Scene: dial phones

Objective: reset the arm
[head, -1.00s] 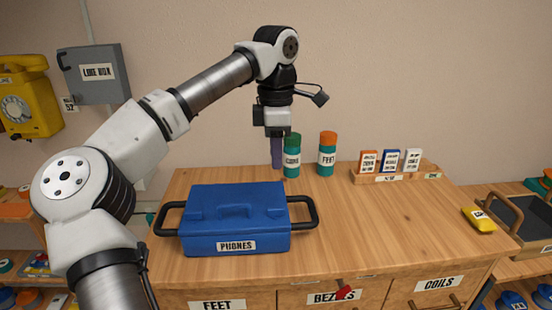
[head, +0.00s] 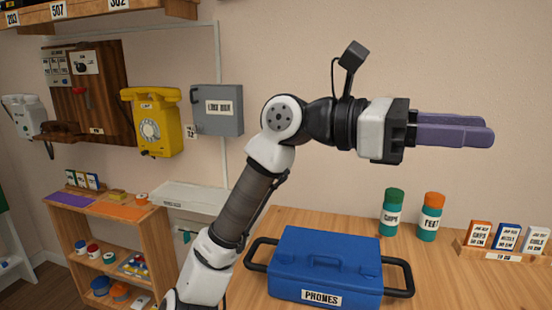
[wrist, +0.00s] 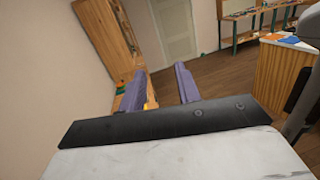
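My gripper (head: 490,132) is raised above the bench in the head view, with its purple fingers pointing to the right. In the wrist view the two fingers (wrist: 160,82) stand apart with nothing between them, so it is open and empty.
A blue box marked PHONES (head: 325,262) stands on the wooden bench (head: 430,275). Two bottles, green-capped (head: 392,212) and orange-capped (head: 431,217), stand behind it, left of a card rack (head: 500,255). A yellow phone (head: 152,122) and grey box (head: 217,110) hang on the wall.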

